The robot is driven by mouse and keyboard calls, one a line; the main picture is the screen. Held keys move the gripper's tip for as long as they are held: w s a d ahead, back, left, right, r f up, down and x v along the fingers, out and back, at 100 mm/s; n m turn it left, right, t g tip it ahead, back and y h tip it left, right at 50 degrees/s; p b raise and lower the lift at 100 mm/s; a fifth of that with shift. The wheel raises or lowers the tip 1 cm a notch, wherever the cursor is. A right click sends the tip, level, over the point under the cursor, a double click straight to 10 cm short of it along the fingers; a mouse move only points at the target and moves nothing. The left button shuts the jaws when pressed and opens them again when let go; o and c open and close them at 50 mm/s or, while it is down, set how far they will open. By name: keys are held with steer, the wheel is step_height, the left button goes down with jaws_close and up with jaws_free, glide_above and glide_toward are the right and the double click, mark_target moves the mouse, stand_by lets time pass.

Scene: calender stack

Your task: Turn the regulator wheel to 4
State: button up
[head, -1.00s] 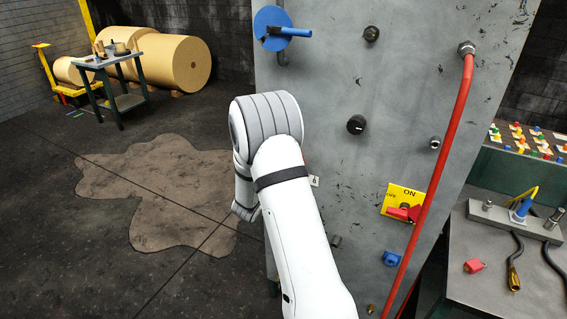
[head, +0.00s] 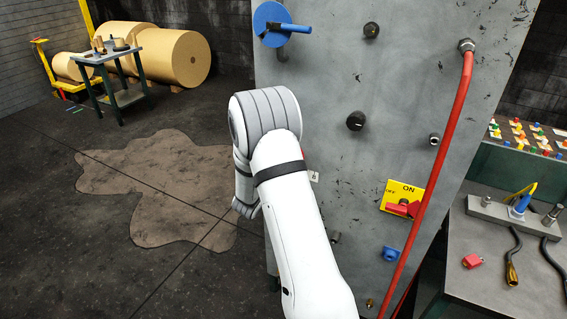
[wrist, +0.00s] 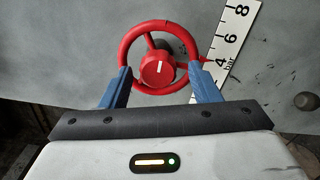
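The red regulator wheel (wrist: 157,60) shows in the wrist view, with a white line on its hub pointing up. A white scale (wrist: 232,42) marked 4, 6, 8 and "bar" slants beside it on the right. A small red pointer by the rim lies near the 4. The blue fingers of my gripper (wrist: 161,80) are on the left and right of the wheel and appear to touch its rim, one on each side. In the head view my white arm hides the wheel and gripper; only a sliver of the scale (head: 314,177) shows.
The grey panel (head: 320,110) also bears a blue crank wheel (head: 268,24), black knobs (head: 355,121), a yellow ON/OFF switch plate (head: 414,189) with a red handle and a red hose (head: 450,125). A bench (head: 495,260) stands at right.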

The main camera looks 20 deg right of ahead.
steer(key=b+v, duration=0.2)
steer(key=v, duration=0.5)
steer(key=shift+s+a, duration=0.25)
steer(key=shift+a, duration=0.1)
steer(key=s+a+r+m+y+b, duration=0.1)
steer(key=s+a+r+m+y, duration=0.15)
steer(key=a+y, duration=0.4)
steer(key=s+a+r+m+y+b, duration=0.1)
steer(key=s+a+r+m+y, duration=0.1)
steer(key=a+r+y, duration=0.4)
steer(key=s+f+m+g+y+b, duration=0.1)
steer(key=s+m+g, duration=0.5)
steer(key=s, duration=2)
steer(key=shift+d+f+g+y, duration=0.2)
steer(key=shift+f+g+y, duration=0.2)
steer(key=shift+g, duration=0.4)
